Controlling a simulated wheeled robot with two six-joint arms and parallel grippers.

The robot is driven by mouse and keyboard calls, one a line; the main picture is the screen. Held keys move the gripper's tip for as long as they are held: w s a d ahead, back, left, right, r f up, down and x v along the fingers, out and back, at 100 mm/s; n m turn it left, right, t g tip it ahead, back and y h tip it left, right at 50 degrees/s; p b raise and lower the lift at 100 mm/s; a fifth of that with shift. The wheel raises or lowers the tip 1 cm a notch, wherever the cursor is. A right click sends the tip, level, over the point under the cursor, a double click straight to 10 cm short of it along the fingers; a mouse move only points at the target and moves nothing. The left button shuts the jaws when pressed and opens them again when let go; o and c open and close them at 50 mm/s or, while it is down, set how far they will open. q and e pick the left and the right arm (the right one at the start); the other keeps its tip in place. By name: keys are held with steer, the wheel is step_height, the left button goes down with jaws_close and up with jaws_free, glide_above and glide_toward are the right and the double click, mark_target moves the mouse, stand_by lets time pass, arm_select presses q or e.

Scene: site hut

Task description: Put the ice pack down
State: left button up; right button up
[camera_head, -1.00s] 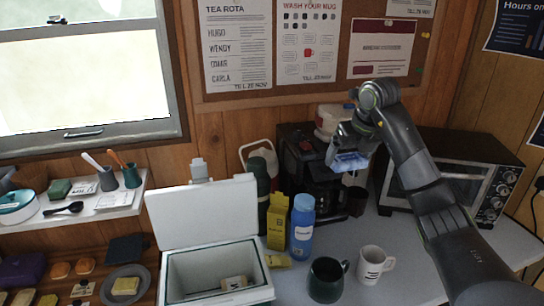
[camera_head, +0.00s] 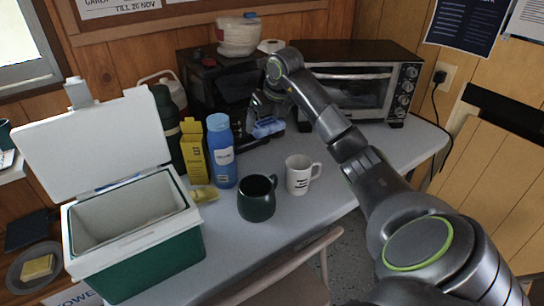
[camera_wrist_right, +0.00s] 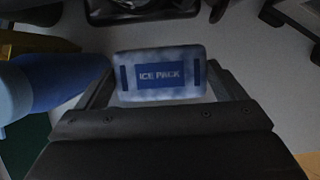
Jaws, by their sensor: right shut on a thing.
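The ice pack (camera_head: 268,128) is a small blue-and-white block held in my right gripper (camera_head: 262,112), in front of the black coffee maker. In the right wrist view the ice pack (camera_wrist_right: 160,75) sits between the two fingers, label facing the camera. My right gripper is shut on it. It appears to be above the table (camera_head: 335,205), but the exact gap cannot be told. An open cool box (camera_head: 135,265), green with a white rim, stands at the left with its lid raised. My left gripper is not in view.
A blue bottle (camera_head: 221,152), yellow carton (camera_head: 193,150), dark green mug (camera_head: 257,200) and white mug (camera_head: 300,175) stand near the ice pack. A toaster oven (camera_head: 355,85) is behind to the right. The tabletop right of the white mug is clear.

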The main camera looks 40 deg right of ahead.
mark_target(265, 163)
step_height(265, 163, down, 13)
steer(key=shift+r, duration=0.1)
stand_by(0.3)
steer(key=o, duration=0.9)
steer(key=shift+c, duration=0.2)
